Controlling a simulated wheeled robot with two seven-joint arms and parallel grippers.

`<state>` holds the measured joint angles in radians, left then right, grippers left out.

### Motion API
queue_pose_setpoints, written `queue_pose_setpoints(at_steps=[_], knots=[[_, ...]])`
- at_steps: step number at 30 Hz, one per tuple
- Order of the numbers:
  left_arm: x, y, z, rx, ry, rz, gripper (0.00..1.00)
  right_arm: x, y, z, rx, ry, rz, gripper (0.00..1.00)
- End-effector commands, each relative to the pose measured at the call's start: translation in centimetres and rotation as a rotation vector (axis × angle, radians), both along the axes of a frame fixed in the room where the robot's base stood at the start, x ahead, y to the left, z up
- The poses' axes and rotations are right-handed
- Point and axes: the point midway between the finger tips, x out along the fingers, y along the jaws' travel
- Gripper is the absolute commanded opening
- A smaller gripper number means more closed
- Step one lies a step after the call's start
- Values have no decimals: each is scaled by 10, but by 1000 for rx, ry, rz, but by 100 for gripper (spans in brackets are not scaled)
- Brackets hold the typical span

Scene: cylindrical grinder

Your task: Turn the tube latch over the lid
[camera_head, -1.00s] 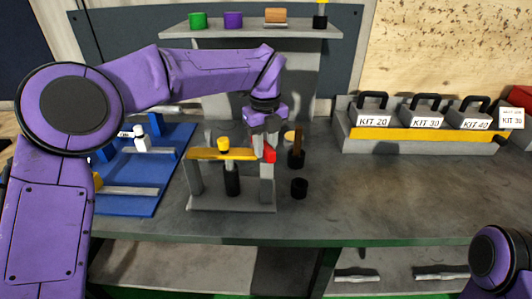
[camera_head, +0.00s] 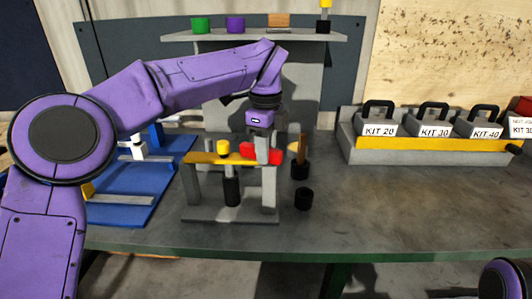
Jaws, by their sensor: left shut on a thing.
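A grey stand (camera_head: 236,214) with a yellow top bar (camera_head: 205,158) stands on the bench. A black tube (camera_head: 232,191) hangs upright under the bar, with a yellow knob (camera_head: 223,147) above it. The red latch (camera_head: 248,150) is at the bar's right end and lies along it, its left end pointing toward the knob. My left gripper (camera_head: 262,146) comes down from above and is shut on the red latch, hiding its middle. Whether the latch reaches over the lid is unclear. My right gripper is out of view.
A black cup (camera_head: 304,198) and a black holder with a wooden handle (camera_head: 300,165) stand right of the stand. A blue tray (camera_head: 125,208) is at left. Kit boxes (camera_head: 432,121) sit in a rack at back right. The bench front right is clear.

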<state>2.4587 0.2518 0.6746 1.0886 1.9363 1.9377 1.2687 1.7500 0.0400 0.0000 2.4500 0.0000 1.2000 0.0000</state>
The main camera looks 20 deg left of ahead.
Motion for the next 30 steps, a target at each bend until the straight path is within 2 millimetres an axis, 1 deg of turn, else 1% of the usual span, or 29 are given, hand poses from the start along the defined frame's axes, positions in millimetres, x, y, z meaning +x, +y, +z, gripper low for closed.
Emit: queue_pose_setpoints(at_steps=[15, 16, 17, 18, 26, 29, 30], knots=[[1, 1, 1, 2, -4, 17, 0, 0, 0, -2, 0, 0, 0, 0], [1, 1, 1, 2, -4, 17, 38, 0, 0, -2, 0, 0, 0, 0], [1, 1, 1, 2, -4, 17, 48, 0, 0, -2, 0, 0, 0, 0], [1, 1, 1, 2, -4, 17, 49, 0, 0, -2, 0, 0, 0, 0], [0, 0, 2, 1, -2, 15, 49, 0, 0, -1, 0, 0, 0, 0], [1, 0, 13, 2, -3, 16, 49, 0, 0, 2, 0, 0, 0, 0], [1, 0, 21, 2, -4, 16, 49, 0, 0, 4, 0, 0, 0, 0]])
